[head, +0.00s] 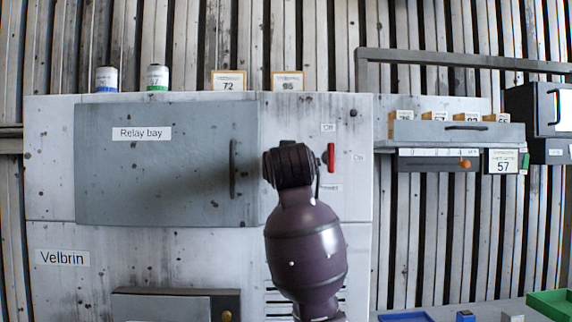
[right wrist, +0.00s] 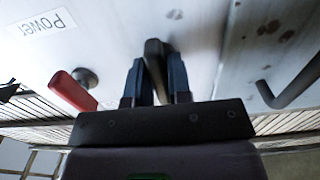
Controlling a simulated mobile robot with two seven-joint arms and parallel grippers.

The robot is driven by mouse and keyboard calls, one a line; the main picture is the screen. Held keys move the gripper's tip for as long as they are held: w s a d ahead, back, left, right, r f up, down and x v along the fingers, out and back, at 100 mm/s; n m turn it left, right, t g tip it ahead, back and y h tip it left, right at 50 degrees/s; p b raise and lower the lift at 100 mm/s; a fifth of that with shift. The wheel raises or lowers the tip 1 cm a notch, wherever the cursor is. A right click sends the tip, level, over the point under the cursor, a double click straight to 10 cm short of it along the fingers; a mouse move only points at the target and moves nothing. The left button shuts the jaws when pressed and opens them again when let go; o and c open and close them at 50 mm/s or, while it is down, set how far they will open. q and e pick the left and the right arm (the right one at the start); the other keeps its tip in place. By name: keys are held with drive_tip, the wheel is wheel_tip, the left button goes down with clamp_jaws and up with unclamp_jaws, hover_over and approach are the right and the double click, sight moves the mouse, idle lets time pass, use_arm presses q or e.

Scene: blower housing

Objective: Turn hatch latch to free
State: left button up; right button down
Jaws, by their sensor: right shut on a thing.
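The hatch is the grey "Relay bay" door (head: 180,170) in the head view, closed as far as I can see, with a dark vertical handle (head: 233,168) near its right edge. My right gripper (head: 290,165) is at the panel just right of the door and hides what it holds there. In the right wrist view, my right gripper (right wrist: 155,78) has its two fingers closed on either side of a dark latch lever (right wrist: 154,55) on the panel. The latch's label and exact angle cannot be made out. My left gripper is not in view.
A red power lever (head: 331,157) stands close to the right of my gripper; it also shows in the right wrist view (right wrist: 72,91). The door handle (right wrist: 290,86) lies on the other side.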

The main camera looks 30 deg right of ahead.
drive_tip(key=shift+d+r, duration=0.1)
drive_tip(key=shift+r, duration=0.15)
drive_tip(key=c, duration=1.5)
unclamp_jaws()
drive_tip(key=o, duration=0.4)
drive_tip(key=shift+w+d+f, duration=0.1)
drive_tip(key=shift+w+f, duration=0.1)
drive_tip(key=shift+f, duration=0.05)
drive_tip(key=shift+s, duration=0.1)
drive_tip(key=b+v, duration=0.1)
drive_tip(key=v, duration=0.9)
drive_tip(key=shift+s+a+b, duration=0.25)
drive_tip(key=shift+s+b, duration=0.05)
